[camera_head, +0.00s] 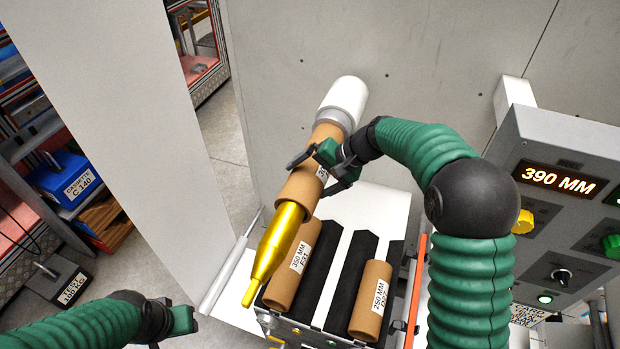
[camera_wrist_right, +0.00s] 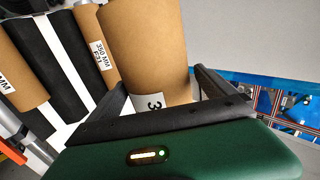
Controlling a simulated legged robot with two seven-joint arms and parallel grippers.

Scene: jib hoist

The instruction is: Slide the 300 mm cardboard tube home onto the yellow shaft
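The yellow shaft (camera_head: 277,243) points down toward the front with its tapered tip free. A cardboard tube (camera_head: 298,187) is around its upper part, its far end close to the grey collar (camera_head: 338,117) below the white hub. Whether they touch I cannot tell. The tube's label is mostly hidden; a "3" shows in the wrist view, where the tube (camera_wrist_right: 145,45) stands between my fingers. My right gripper (camera_head: 320,168) has one finger on each side of the tube, apparently closed on it. My left gripper (camera_head: 180,320) is low at the left, away from the shaft; its fingers do not show clearly.
A rack below the shaft holds a 350 MM tube (camera_head: 287,285) and a 250 MM tube (camera_head: 371,302), with black slots between. A control box (camera_head: 560,200) at the right reads 390 MM. A pale panel (camera_head: 120,100) stands at the left, shelves behind it.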

